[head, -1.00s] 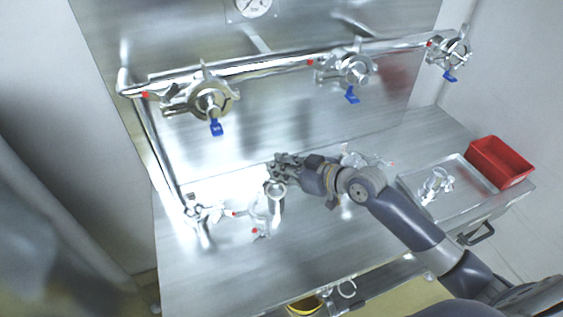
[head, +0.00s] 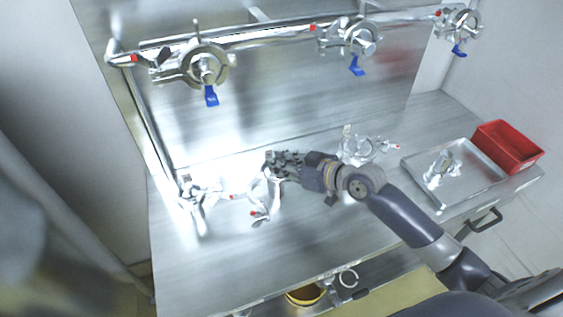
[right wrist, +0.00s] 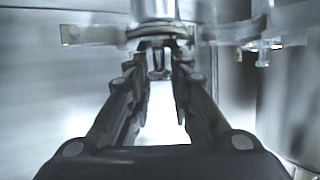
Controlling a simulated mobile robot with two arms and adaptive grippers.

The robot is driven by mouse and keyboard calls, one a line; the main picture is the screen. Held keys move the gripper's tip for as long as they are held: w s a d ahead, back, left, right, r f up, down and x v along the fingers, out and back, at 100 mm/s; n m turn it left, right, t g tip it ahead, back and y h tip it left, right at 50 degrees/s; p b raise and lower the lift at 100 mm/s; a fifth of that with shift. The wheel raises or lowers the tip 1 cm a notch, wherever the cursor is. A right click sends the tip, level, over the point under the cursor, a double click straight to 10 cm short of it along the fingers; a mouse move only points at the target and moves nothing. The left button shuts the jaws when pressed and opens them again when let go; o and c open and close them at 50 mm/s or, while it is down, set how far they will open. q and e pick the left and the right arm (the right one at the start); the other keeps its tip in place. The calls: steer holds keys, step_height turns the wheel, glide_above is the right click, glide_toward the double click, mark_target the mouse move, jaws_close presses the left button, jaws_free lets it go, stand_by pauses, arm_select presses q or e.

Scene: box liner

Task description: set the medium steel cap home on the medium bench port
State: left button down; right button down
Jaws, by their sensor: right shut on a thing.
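My right gripper (head: 272,163) is shut low over the bench, at the top of a bright steel fitting (head: 264,196) with red-tipped clamp parts, which I take to be the medium bench port. In the right wrist view the fingers (right wrist: 160,68) close together at a shiny steel round piece (right wrist: 153,32), apparently the medium steel cap. Glare and the gripper hide whether the cap touches the port or how it sits on it. My left gripper is not in view.
Another clamped fitting (head: 203,190) stands close to the left, and one (head: 362,147) stands behind my right arm. A steel tray (head: 480,192) holds a loose clamp (head: 441,168), beside a red bin (head: 508,147). Wall valves with blue handles hang above. The front bench is clear.

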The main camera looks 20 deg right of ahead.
steer(key=shift+f, duration=0.2)
stand_by(0.4)
steer(key=c, duration=1.4)
jaws_free()
steer(key=shift+o, duration=0.3)
steer(key=v, duration=1.2)
